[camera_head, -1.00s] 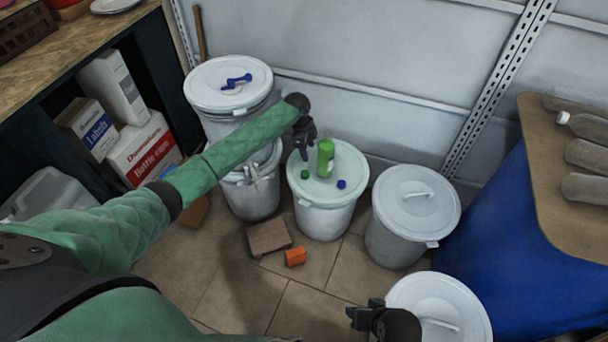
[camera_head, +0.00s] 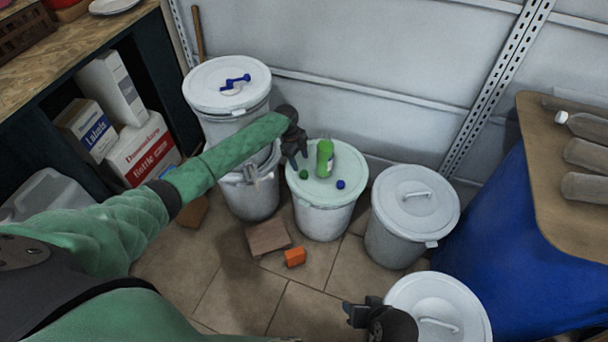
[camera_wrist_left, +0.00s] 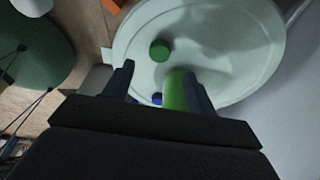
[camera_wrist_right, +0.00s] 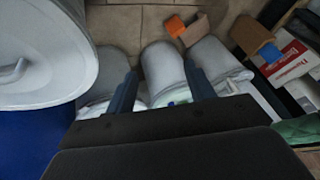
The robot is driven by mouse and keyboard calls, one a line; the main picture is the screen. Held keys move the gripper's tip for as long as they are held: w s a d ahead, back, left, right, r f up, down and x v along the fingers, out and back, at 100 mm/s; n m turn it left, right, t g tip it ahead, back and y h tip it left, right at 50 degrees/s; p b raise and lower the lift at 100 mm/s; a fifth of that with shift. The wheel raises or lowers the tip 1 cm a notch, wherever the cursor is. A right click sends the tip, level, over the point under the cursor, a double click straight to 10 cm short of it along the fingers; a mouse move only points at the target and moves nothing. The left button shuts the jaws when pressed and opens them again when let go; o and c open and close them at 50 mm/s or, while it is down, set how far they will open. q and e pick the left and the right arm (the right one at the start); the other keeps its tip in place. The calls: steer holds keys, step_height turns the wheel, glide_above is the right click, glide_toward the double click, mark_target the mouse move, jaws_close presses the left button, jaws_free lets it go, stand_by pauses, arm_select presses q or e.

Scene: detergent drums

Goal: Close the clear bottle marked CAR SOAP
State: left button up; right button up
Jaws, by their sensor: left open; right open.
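A bottle showing bright green (camera_head: 325,157), with a pale patch on its right side, stands on the lid of the middle drum (camera_head: 318,193). I cannot read its marking or make out its mouth. A green cap (camera_head: 304,175) and a blue cap (camera_head: 341,184) lie on the same lid. My left gripper (camera_head: 294,160) is open and empty, just left of the bottle and near the green cap. In the left wrist view the bottle (camera_wrist_left: 175,90) is partly hidden by a finger; the green cap (camera_wrist_left: 160,50) is beyond the fingertips. My right gripper (camera_head: 358,314) is open and empty, low at right.
A stacked drum (camera_head: 228,92) with a blue object on its lid stands at left. Closed drums stand at right (camera_head: 413,205) and front right (camera_head: 440,300). An orange block (camera_head: 295,257) and brown box (camera_head: 267,238) lie on the floor. A wall is behind.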

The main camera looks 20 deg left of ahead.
mark_target(304, 173)
arm_select(q)
steer(key=shift+d+f, duration=0.2)
steer(key=shift+f, duration=0.4)
arm_select(e)
steer(key=shift+r, duration=0.3)
arm_select(q)
steer(key=shift+s+d+f, duration=0.1)
steer(key=shift+f, duration=0.2)
steer(key=x, duration=0.3)
steer(key=shift+f+p, duration=0.2)
steer(key=shift+p, duration=0.2)
steer(key=shift+f, duration=0.55)
arm_select(e)
steer(key=r, duration=0.3)
steer(key=shift+s+d+r+g, duration=0.2)
steer(key=shift+s+r+g, duration=0.1)
steer(key=shift+s+r, duration=0.1)
arm_select(q)
steer(key=c, duration=1.1)
